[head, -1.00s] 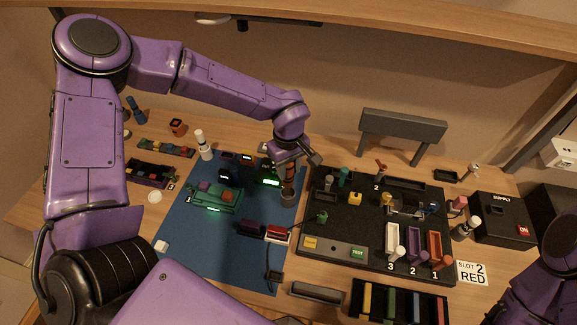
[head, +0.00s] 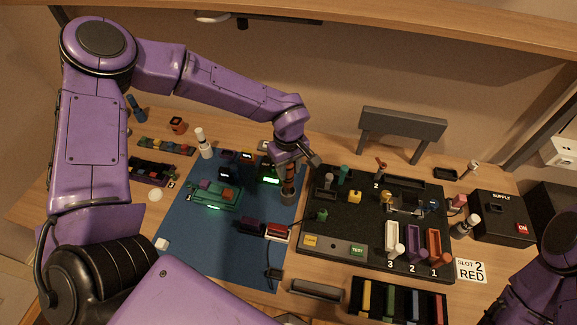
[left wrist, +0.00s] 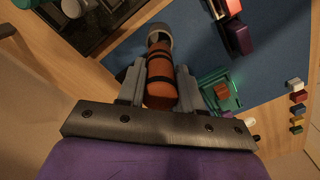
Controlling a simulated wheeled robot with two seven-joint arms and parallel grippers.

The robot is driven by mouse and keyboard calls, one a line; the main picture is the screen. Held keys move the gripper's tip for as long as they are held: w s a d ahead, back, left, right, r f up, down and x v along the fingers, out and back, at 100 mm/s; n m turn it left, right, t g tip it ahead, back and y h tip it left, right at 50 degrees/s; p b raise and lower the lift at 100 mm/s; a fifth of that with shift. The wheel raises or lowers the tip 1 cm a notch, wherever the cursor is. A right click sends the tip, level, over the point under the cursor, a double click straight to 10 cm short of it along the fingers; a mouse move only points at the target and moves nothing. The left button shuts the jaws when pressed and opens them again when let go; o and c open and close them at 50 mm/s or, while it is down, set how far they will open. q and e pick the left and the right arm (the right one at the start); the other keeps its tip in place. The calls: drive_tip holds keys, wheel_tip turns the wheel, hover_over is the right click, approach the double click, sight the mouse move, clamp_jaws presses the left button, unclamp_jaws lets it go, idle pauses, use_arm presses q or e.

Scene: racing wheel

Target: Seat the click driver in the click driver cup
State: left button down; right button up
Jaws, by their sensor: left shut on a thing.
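The click driver (head: 289,176) is an orange-brown cylinder with black bands. My left gripper (head: 290,162) is shut on it and holds it about upright over the blue mat's right edge. In the left wrist view the driver (left wrist: 161,82) lies between the two grey fingers (left wrist: 158,88). The click driver cup (head: 288,198) is a small grey cylinder directly below the driver, also visible beyond its far end in the left wrist view (left wrist: 159,37). The driver's lower end meets the cup's mouth; I cannot tell how deep it sits. My right gripper is out of view.
The black test board (head: 345,215) stands close to the right of the cup. On the blue mat (head: 190,250) are a green device (head: 215,195) and dark and red blocks (head: 277,231). A white-capped bottle (head: 204,145) stands at the back left. The mat's front is mostly clear.

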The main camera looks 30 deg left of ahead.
sight(288, 179)
use_arm(q)
drive_tip(key=shift+f+b, duration=1.05)
drive_tip(key=shift+f, duration=1.5)
drive_tip(key=c, duration=0.7)
unclamp_jaws()
drive_tip(key=shift+o, duration=0.2)
wheel_tip(288, 179, up, 11)
drive_tip(key=shift+f+b, duration=0.2)
drive_tip(key=shift+b, duration=0.85)
drive_tip(key=shift+f, duration=0.1)
